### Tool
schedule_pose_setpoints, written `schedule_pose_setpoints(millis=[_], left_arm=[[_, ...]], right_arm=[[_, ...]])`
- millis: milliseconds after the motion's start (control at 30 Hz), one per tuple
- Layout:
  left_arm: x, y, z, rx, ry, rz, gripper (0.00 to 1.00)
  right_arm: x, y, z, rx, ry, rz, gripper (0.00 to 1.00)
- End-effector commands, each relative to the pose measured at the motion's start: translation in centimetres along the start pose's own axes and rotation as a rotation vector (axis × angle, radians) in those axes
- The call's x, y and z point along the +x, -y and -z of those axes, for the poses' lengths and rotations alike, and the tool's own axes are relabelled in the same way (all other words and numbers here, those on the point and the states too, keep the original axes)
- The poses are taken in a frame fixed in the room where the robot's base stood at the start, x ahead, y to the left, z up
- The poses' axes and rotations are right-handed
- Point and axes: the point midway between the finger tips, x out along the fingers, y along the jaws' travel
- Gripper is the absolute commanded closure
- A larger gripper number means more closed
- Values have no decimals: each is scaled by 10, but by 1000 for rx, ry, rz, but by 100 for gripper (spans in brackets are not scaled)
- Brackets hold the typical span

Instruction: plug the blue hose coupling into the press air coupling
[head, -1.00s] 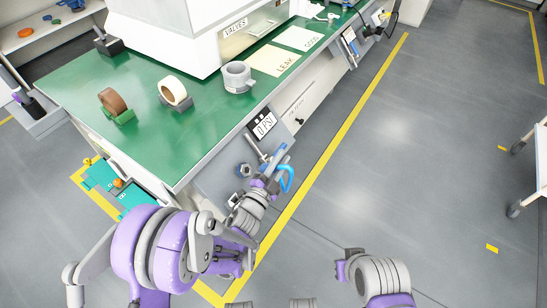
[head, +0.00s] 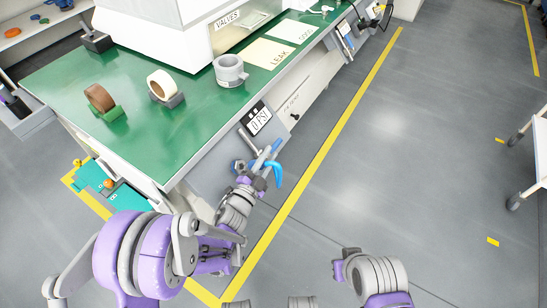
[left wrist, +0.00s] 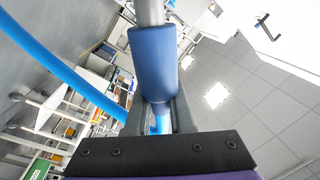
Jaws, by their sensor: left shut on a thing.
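My left gripper (head: 257,181) is shut on the blue hose coupling, in front of the press's slanted grey side panel. In the left wrist view, the blue coupling (left wrist: 154,65) sits between the finger ends (left wrist: 157,115), with a grey metal tip pointing away. The blue hose (left wrist: 65,70) crosses the left of that view and hangs as a bend (head: 276,174) in the head view. A round metal fitting (head: 238,167) on the panel is just left of the gripper; whether it is the press air coupling, and whether anything touches it, I cannot tell. My right gripper (head: 340,268) is low at right, its jaws unclear.
The green bench top (head: 130,130) carries tape rolls (head: 162,87) and a grey ring-shaped item (head: 229,70). The floor right of the yellow line (head: 320,155) is clear up to a white cart (head: 530,155).

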Motion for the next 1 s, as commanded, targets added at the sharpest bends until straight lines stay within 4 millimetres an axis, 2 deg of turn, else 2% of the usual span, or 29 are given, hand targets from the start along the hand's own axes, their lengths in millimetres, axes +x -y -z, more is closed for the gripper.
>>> schedule_pose_setpoints(millis=[233,1000], left_arm=[[0,0,-14,1,1,0,100],[0,0,-16,0,0,0,100]], right_arm=[[10,0,-2,0,1,0,100],[13,0,-2,0,1,0,100]])
